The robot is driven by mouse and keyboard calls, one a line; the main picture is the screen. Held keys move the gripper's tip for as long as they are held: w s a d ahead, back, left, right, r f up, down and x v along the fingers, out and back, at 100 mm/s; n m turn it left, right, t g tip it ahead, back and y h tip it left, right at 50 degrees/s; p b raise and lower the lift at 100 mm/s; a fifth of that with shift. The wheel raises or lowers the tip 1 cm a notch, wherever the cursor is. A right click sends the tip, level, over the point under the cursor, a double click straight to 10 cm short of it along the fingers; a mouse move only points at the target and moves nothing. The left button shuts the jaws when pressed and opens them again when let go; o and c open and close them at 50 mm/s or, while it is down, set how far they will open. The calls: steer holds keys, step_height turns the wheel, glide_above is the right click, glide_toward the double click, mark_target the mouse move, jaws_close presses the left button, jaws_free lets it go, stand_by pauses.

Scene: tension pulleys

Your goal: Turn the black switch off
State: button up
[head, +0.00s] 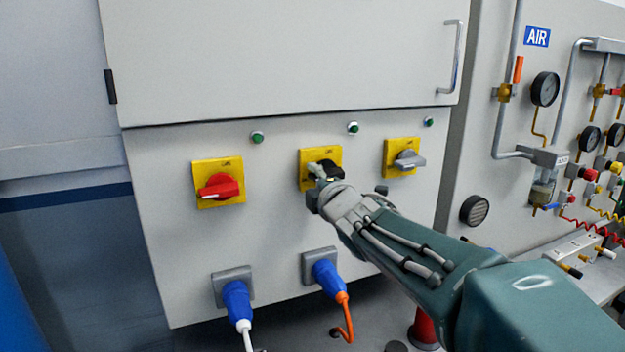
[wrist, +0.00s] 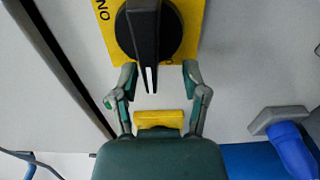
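The black switch (head: 331,168) is a rotary handle on a yellow square plate (head: 307,156), the middle one of three on the grey cabinet front. My gripper (head: 322,183) is right in front of it and hides part of the handle and plate. In the wrist view the black handle (wrist: 146,42) stands nearly upright on its round black base, with a white line at its lower end. My gripper (wrist: 160,76) is open there, with one finger on each side of the handle's lower end. Gaps show between both fingers and the handle.
A red switch (head: 220,187) is on the left and a grey switch (head: 408,160) on the right, both on yellow plates. Blue plugs (head: 326,277) with cables sit below. Gauges and pipes (head: 545,90) fill the panel at the right.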

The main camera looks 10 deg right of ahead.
steer(key=shift+r, duration=0.2)
steer(key=shift+s, duration=0.25)
steer(key=s+d, duration=0.2)
steer(key=s, duration=0.9)
steer(key=shift+s, duration=0.2)
steer(key=shift+d+f, duration=0.1)
